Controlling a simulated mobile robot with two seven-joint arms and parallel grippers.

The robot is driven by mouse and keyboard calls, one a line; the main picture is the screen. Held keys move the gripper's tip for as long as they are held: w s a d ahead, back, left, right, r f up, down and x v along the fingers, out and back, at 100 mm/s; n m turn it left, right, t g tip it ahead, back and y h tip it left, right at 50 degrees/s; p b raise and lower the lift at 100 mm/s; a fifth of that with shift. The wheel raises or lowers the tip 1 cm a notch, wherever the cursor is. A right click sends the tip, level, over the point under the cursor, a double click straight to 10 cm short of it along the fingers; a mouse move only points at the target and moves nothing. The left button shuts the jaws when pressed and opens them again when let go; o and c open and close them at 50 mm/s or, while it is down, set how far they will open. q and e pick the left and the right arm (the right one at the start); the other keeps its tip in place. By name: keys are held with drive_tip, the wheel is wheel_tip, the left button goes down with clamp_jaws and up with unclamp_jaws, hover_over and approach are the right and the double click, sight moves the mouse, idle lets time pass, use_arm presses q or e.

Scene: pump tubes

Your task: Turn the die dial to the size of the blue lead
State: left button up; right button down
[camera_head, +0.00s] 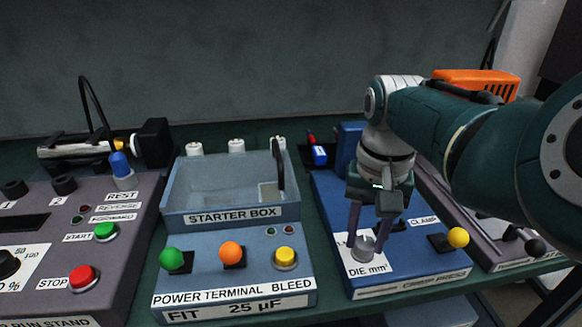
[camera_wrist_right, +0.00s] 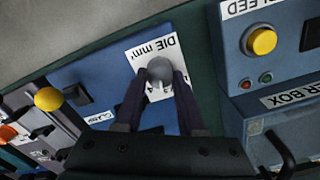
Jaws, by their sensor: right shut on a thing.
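The die dial (camera_head: 365,246) is a grey round knob on a white plate marked DIE mm² (camera_head: 363,268), on the front of the blue crimp press (camera_head: 425,258). My right gripper (camera_head: 364,243) points down and is shut on the dial, one finger on each side. The right wrist view shows the dial (camera_wrist_right: 159,72) between the fingertips. Its size figures are mostly covered and too small to read, so its setting cannot be told. My left gripper is out of view.
The starter box (camera_head: 230,213) with green, orange and yellow knobs stands left of the press. A yellow ball knob (camera_head: 458,237) sits right of the dial. The run stand (camera_head: 120,240) is at the far left. An orange crate (camera_head: 478,82) is behind my right arm.

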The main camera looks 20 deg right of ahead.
drive_tip(key=n+p, duration=0.1)
drive_tip(key=n, duration=0.1)
drive_tip(key=shift+r+n, duration=0.1)
drive_tip(key=shift+n, duration=0.3)
drive_tip(key=n, duration=0.2)
drive_tip(key=shift+n+p, duration=0.35)
drive_tip(key=shift+n, duration=0.05)
drive_tip(key=n, duration=0.2)
drive_tip(key=shift+n, duration=0.3)
drive_tip(key=shift+n+p, duration=0.35)
drive_tip(key=shift+n, duration=1.45)
drive_tip(key=c, duration=0.5)
unclamp_jaws()
